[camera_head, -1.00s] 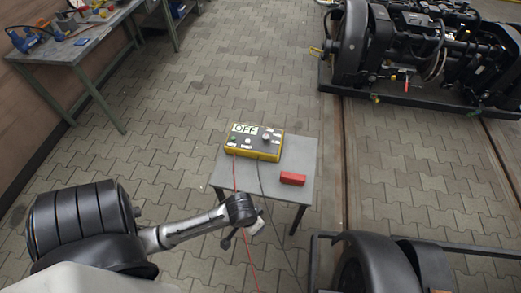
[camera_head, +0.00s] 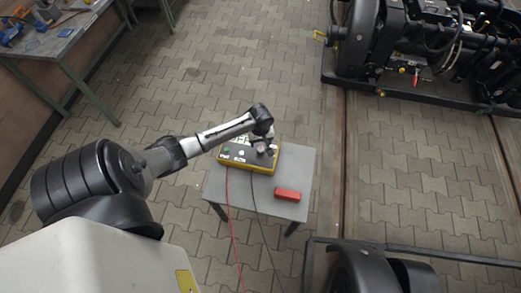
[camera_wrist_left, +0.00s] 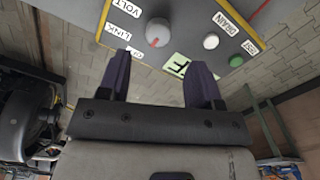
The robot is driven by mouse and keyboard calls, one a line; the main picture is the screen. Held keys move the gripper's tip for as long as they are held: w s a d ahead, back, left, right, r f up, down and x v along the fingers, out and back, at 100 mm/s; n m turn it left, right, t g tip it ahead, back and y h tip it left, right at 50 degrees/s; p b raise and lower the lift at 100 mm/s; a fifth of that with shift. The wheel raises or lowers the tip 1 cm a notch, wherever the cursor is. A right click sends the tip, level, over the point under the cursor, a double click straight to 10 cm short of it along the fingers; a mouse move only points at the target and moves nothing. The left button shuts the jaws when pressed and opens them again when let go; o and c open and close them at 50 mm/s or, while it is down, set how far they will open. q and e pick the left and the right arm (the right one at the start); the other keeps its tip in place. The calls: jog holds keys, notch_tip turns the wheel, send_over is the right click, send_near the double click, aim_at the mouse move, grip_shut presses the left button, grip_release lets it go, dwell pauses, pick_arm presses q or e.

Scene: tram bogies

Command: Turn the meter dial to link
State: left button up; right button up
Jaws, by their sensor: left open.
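The yellow and grey meter (camera_head: 232,162) lies on a small grey table. Its grey dial (camera_wrist_left: 158,30) shows in the wrist view, with labels VOLT, LINK and a partly hidden one beside it. The dial's red mark points down and slightly left in that view, nearest the partly hidden label. My left gripper (camera_head: 267,146) is over the meter's right part in the head view. In the wrist view my left gripper (camera_wrist_left: 160,60) is open and empty, its two dark fingers apart, with the dial beyond their tips. The right gripper is not in view.
The small table (camera_head: 308,163) also holds a red block (camera_head: 288,194). Red and black cables run from the meter down past the table. A bogie (camera_head: 420,60) stands at upper right, another dark one (camera_head: 370,270) at lower right. A workbench (camera_head: 60,40) is at upper left.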

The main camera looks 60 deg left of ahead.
aim_at(260, 149)
pick_arm(q)
notch_tip(260, 149, down, 6)
jog(key=shift+a+b, duration=0.1)
jog(key=shift+b, duration=0.75)
jog(key=shift+w+f, duration=0.1)
jog(key=shift+f, duration=0.3)
